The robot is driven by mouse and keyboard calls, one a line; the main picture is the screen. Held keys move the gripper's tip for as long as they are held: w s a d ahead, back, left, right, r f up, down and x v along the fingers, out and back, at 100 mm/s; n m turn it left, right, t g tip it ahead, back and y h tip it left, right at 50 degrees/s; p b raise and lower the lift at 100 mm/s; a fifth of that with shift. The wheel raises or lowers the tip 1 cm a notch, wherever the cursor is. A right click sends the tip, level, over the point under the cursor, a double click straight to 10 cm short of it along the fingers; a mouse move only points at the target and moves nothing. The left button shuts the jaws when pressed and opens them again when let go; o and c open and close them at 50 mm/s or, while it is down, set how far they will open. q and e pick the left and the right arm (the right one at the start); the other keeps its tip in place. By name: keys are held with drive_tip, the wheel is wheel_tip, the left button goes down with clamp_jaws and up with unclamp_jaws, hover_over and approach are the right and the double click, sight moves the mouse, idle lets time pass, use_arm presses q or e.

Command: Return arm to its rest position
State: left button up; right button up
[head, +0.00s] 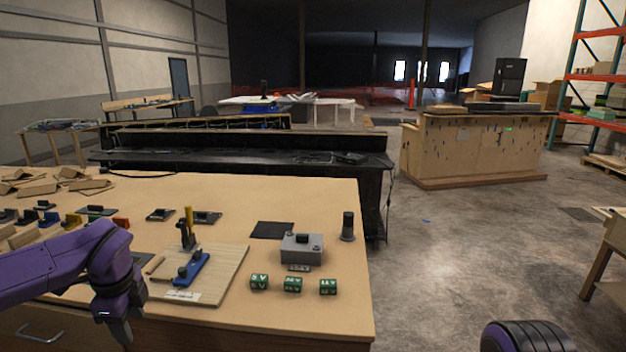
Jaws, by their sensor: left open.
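My purple left arm comes in from the left, and its left gripper (121,330) hangs at the table's front edge, left of the wooden board. It is open, and I see nothing between its fingers. A grey console box (301,249) with a dark top part stands on the table right of the board. My right gripper is out of view; a purple and black part of mine shows at the bottom right.
The wooden board (225,262) carries a blue clamp (192,269) and a black and yellow toggle piece (188,229). Coloured clamps and wood scraps crowd the table's left side. Its front right corner is clear.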

use_arm(q)
drive_tip(key=s+d+f+m+t+y, duration=0.1)
drive_tip(key=s+d+f+m+y, duration=0.3)
drive_tip(key=f+m, duration=0.85)
drive_tip(key=s+a+f+m+t+y, duration=0.15)
drive_tip(key=s+f+m, duration=0.35)
drive_tip(key=f+m, duration=0.75)
drive_tip(key=s+d+f+m+h, duration=0.1)
drive_tip(key=s+f+m, duration=0.3)
drive_tip(key=s+m, duration=0.6)
drive_tip(key=s+d+f+m+h, duration=0.2)
drive_tip(key=s+d+f+m, duration=0.1)
drive_tip(key=s+m, duration=0.7)
drive_tip(key=f+m, duration=0.1)
drive_tip(key=m, duration=0.3)
drive_tip(key=shift+s+d+f+g, duration=0.15)
drive_tip(key=shift+s+g, duration=0.05)
drive_tip(key=shift+g, duration=0.15)
drive_tip(key=shift+w+h, duration=0.1)
drive_tip(key=shift+h, duration=0.15)
drive_tip(key=shift+c, duration=0.6)
